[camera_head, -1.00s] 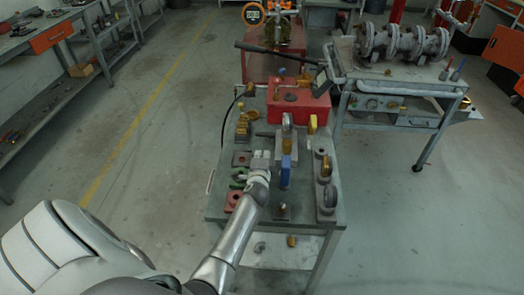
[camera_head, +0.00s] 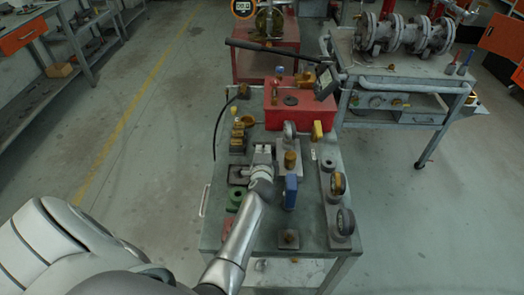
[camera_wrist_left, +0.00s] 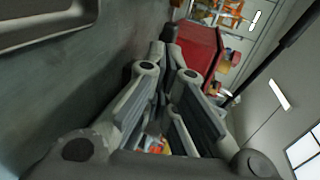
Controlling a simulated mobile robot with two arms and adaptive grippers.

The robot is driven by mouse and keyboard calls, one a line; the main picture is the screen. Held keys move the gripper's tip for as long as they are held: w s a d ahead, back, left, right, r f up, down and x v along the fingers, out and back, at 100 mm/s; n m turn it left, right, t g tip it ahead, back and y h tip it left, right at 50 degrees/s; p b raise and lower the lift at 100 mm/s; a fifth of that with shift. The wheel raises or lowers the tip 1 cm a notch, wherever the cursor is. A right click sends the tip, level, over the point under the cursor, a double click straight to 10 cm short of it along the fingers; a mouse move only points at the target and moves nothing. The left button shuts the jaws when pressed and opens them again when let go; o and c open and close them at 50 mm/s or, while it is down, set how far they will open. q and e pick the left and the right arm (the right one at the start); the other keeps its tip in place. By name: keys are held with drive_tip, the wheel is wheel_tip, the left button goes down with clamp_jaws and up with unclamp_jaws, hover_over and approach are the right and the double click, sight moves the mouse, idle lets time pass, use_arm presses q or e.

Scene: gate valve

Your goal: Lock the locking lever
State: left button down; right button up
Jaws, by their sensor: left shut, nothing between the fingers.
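A blue lever-like piece (camera_head: 290,192) stands upright on the bench, just right of my left arm. A yellow lever-like piece (camera_head: 317,130) stands farther back by the red box. I cannot tell which piece is the locking lever. My left gripper (camera_head: 263,149) is shut and empty above the bench, beyond and left of the blue piece, beside a brass fitting (camera_head: 290,160) on a grey plate. In the left wrist view the gripper's fingers (camera_wrist_left: 167,62) are close together, with a dark knob-like shape behind their tips. My right gripper is not in view.
The bench (camera_head: 311,215) holds several small fittings, including a green ring (camera_head: 236,198) and round dark wheels (camera_head: 345,222) at right. A red box (camera_head: 300,103) and a long dark bar (camera_head: 270,47) lie beyond. Open floor lies left of the bench.

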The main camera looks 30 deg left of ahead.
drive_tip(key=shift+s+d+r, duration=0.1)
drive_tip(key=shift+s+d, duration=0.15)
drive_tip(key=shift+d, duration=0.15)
